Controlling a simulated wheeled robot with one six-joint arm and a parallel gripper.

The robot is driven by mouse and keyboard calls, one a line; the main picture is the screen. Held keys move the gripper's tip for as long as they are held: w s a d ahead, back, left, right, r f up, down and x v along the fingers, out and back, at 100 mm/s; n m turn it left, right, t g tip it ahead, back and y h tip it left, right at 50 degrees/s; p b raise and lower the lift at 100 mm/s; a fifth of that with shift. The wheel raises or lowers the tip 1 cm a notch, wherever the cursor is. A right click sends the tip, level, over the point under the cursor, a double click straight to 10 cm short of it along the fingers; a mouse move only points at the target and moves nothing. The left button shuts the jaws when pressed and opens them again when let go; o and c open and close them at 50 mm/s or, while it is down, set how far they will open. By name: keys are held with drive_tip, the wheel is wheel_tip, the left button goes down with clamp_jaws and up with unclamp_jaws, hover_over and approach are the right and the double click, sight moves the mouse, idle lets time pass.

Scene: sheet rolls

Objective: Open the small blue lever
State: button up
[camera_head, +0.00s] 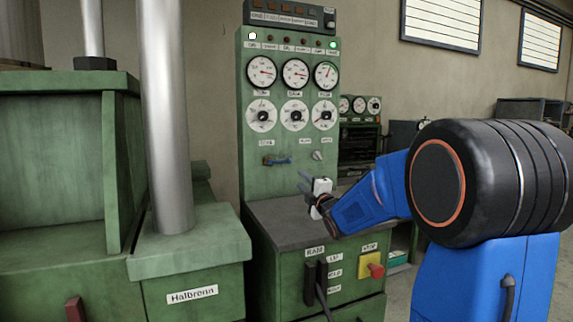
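The small blue lever (280,161) sits on the front of the green control panel, below the left dial of the lower row. It lies roughly horizontal, with a dark mount at its left end. My gripper (303,180) is to the right of the lever and a little below it in the picture, above the dark desk top. Its two thin fingers point left and look apart, with nothing between them. A gap shows between the fingers and the lever. How far the fingers are from the panel face is hard to tell.
The green control panel (255,185) carries several dials and a small pale knob (317,155) right of the lever. Below are the desk top (275,222), a black lever (311,283) and a red stop button (376,270). A thick metal column (168,120) stands at left.

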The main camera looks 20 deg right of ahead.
sight(280, 161)
drive_tip(key=w+r, duration=0.1)
drive_tip(key=w, duration=0.7)
drive_tip(key=w+r, duration=0.2)
drive_tip(key=w, duration=0.7)
drive_tip(key=shift+w+r, duration=0.15)
drive_tip(key=shift+r, duration=0.15)
clamp_jaws()
